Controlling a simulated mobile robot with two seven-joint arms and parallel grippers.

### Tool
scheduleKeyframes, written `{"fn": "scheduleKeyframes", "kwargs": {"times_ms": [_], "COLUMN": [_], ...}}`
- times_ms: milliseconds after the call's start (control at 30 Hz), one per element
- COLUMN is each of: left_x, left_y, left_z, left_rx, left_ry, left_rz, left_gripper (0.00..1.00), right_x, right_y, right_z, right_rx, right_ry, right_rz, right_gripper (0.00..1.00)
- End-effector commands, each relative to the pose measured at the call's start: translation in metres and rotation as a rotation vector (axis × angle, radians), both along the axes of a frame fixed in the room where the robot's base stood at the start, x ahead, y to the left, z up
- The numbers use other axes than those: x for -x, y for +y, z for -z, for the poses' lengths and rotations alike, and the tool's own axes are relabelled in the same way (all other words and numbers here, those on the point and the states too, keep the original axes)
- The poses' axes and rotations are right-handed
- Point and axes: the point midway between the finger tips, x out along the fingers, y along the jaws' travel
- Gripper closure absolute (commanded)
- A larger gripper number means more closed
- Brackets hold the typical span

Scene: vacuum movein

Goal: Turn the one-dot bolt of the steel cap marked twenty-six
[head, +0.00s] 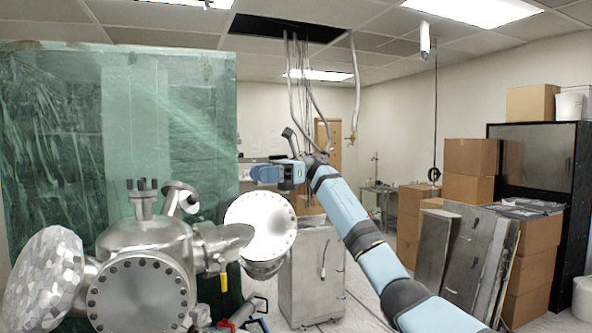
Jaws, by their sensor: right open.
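A steel vacuum chamber (148,240) stands at the lower left. A round steel cap (140,295) with a ring of bolts closes its front port. A bright round flange face (258,225) with rim bolts is on its right port. No number twenty-six or dot mark can be read on either, so I cannot tell which bolt has one dot. My right gripper (262,174) is up in front of the back of the room, pointing left, above the bright flange in the picture and apart from it. It is open; its fingertips are small and hard to make out. My left gripper is out of view.
A foil-covered round part (45,280) is at the chamber's left. Tools with red and blue handles (240,318) lie below. A steel cabinet (312,275) stands behind my right arm. Cardboard boxes (470,157) and leaning panels (465,255) fill the right. A green plastic curtain (140,100) hangs behind.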

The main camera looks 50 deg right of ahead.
Motion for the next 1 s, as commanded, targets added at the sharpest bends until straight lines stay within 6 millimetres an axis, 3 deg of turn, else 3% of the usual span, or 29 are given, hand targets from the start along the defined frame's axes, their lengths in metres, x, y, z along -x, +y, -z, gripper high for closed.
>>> {"fn": "scheduleKeyframes", "kwargs": {"times_ms": [200,400,1000], "left_x": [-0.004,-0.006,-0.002], "left_y": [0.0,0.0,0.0], "left_z": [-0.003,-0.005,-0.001], "left_rx": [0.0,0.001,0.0], "left_ry": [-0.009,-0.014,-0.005], "left_rz": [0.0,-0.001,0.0], "left_gripper": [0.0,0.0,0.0], "right_x": [0.017,0.028,0.032], "right_y": [-0.037,-0.057,-0.063], "right_z": [-0.007,-0.01,-0.011], "right_rx": [0.03,0.044,0.046], "right_ry": [0.002,0.007,0.009], "right_rz": [0.067,0.109,0.123], "right_gripper": [0.59,0.59,0.59]}}
